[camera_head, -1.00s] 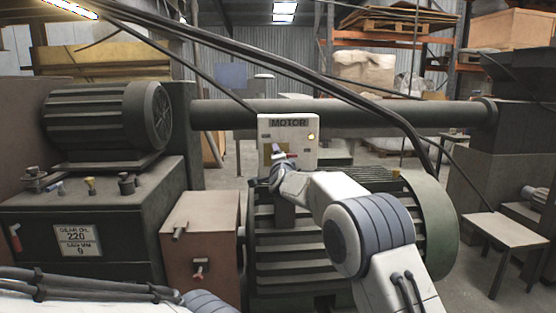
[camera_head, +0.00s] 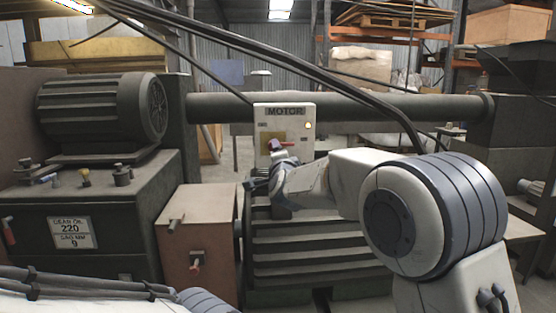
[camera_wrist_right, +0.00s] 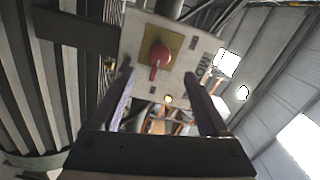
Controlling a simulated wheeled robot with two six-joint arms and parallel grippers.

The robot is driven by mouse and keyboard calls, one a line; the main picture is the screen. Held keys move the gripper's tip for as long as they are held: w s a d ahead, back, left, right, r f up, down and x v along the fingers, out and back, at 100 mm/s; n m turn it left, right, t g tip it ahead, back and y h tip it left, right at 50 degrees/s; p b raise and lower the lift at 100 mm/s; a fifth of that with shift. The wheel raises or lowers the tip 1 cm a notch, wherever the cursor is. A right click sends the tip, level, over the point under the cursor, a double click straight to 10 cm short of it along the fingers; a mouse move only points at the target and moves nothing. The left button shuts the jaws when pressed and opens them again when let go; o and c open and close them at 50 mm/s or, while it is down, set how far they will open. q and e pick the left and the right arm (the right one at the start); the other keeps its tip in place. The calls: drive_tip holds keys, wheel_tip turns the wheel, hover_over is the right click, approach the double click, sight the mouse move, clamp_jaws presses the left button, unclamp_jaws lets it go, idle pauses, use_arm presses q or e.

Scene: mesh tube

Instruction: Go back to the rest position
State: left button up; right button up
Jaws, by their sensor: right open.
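The white MOTOR control box (camera_head: 299,119) stands at the middle of the head view, with a red rotary knob (camera_head: 284,146) on a yellow plate and a lit yellow lamp (camera_head: 308,125). My right gripper (camera_head: 279,160) is just in front of the box and below the knob in the head view. In the right wrist view the gripper (camera_wrist_right: 160,82) is open and empty. Its two fingers point toward the box, and the red knob (camera_wrist_right: 160,54) shows beyond and between them, apart from them. My left gripper is out of view; only part of my left arm shows at the bottom left.
A large ribbed motor housing (camera_head: 320,249) lies below my right arm. A gear oil unit (camera_head: 72,258) and a brown box (camera_head: 193,228) stand to the left. A thick horizontal pipe (camera_head: 370,107) runs behind the control box. A small table (camera_head: 524,229) is at right.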

drive_tip(key=shift+s, duration=0.1)
drive_tip(key=s+d+f+n+g, duration=0.45)
drive_tip(key=s+f, duration=0.35)
drive_tip(key=f, duration=0.2)
drive_tip(key=s+d+f+n+g, duration=0.5)
drive_tip(key=s+f, duration=0.3)
drive_tip(key=f, duration=0.3)
drive_tip(key=s+d+f+n+g+h, duration=0.1)
drive_tip(key=s+d+f+n+g, duration=0.15)
drive_tip(key=s, duration=0.45)
drive_tip(key=s+d+f+n+g, duration=0.1)
drive_tip(key=s+d+f, duration=0.1)
drive_tip(key=s+f, duration=0.35)
drive_tip(key=s+d+f+n+g+h, duration=0.1)
drive_tip(key=s+d+n+g, duration=0.15)
drive_tip(key=s, duration=0.55)
drive_tip(key=s+a+r+n+g+y, duration=0.1)
drive_tip(key=s+a+r+n, duration=0.2)
drive_tip(key=s+a, duration=0.3)
drive_tip(key=s+a+r+n+g, duration=0.1)
drive_tip(key=s+a+r+n, duration=0.15)
drive_tip(key=s+a, duration=0.45)
wheel_tip(320, 180, up, 22)
drive_tip(key=p, duration=2.2)
drive_tip(key=shift+d+n, duration=0.2)
drive_tip(key=shift+n, duration=0.2)
drive_tip(key=shift+g, duration=0.25)
